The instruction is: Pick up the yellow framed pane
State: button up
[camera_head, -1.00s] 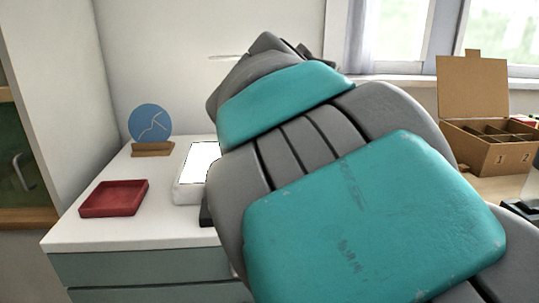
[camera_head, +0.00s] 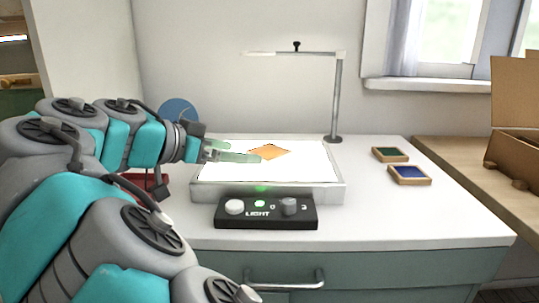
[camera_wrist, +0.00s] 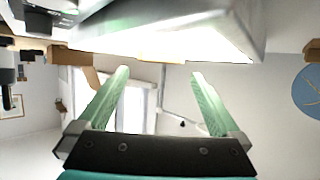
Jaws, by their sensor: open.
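The pane (camera_head: 269,152) looks orange-yellow and lies flat, diamond-wise, on the lit white top of the light box (camera_head: 330,190). Its frame is hard to make out against the glare. My gripper (camera_head: 245,151) is open, with green fingers reaching in from the left and seeming just left of the pane; its exact height above the panel is hard to tell. In the wrist view the two fingers (camera_wrist: 160,75) are spread apart with nothing between them.
A green framed pane (camera_head: 390,154) and a blue one (camera_head: 409,175) lie on the counter at right. A lamp post (camera_head: 338,95) stands behind the light box, a control box (camera_head: 266,212) in front. A blue disc (camera_head: 177,109) and red tray (camera_head: 133,179) are partly behind my arm.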

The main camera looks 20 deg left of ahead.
aim_at(263, 153)
jog(key=shift+p+x, duration=0.5)
jog(key=shift+x, duration=2.6)
jog(key=shift+r, duration=0.15)
jog(key=c, duration=1.2)
jog(key=shift+c, duration=0.2)
